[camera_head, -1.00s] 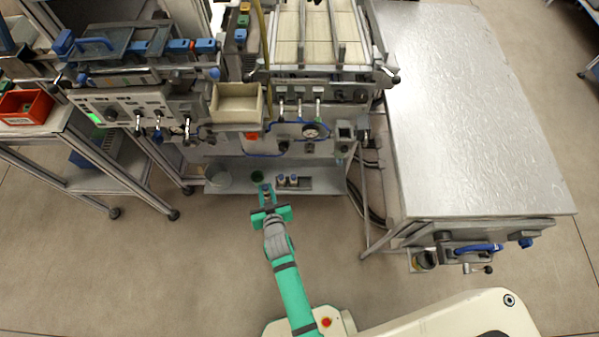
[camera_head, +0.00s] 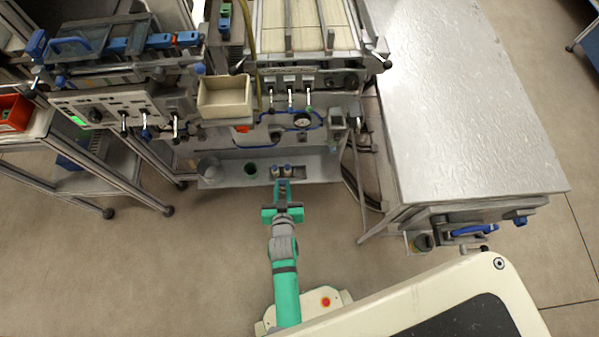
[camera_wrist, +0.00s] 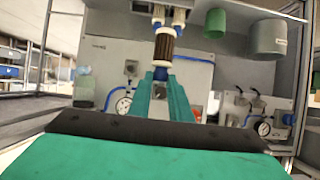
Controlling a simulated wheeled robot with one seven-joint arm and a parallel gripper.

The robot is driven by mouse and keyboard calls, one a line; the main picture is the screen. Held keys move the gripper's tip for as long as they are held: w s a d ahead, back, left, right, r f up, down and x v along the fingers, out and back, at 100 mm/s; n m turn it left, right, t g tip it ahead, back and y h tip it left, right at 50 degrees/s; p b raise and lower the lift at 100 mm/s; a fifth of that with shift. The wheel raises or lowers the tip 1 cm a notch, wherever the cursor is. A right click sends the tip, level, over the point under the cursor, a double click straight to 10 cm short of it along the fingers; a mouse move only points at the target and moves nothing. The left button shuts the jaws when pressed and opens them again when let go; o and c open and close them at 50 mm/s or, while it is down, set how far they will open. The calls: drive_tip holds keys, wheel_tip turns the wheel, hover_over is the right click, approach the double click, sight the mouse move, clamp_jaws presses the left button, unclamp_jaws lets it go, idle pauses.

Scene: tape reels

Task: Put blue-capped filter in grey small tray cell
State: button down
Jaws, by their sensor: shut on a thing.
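My gripper (camera_head: 283,184) is low in front of the machine's lower shelf, in front of the small grey tray (camera_head: 308,171). In the wrist view the scene appears upside down. There my gripper (camera_wrist: 161,88) is shut on the blue-capped filter, which has a brown ribbed body (camera_wrist: 164,46) and a blue cap (camera_wrist: 161,73) between the fingertips. The held filter is hard to make out in the head view. Two small blue-capped pieces stand at the tray, one left (camera_head: 275,170) and one right (camera_head: 288,169); they also show in the wrist view (camera_wrist: 180,17).
A green cup (camera_head: 251,169) and a grey cup (camera_head: 209,168) stand on the shelf (camera_head: 230,180) left of the tray. The machine front with hoses and a gauge (camera_head: 302,120) rises behind. A metal-topped table (camera_head: 465,110) is at right. Floor in front is clear.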

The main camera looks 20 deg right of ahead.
drive_tip(key=shift+w+d+f, duration=1.6)
drive_tip(key=shift+d+f, duration=0.05)
drive_tip(key=shift+f, duration=0.5)
drive_tip(key=shift+w+d+f, duration=1.6)
drive_tip(key=shift+w+f, duration=0.05)
drive_tip(key=shift+f, duration=0.45)
drive_tip(key=shift+w+d+f, duration=1.6)
drive_tip(key=shift+d+f, duration=0.05)
drive_tip(key=shift+f, duration=0.5)
drive_tip(key=shift+s, duration=0.1)
drive_tip(key=shift+f, duration=0.1)
drive_tip(key=c, duration=1.6)
unclamp_jaws()
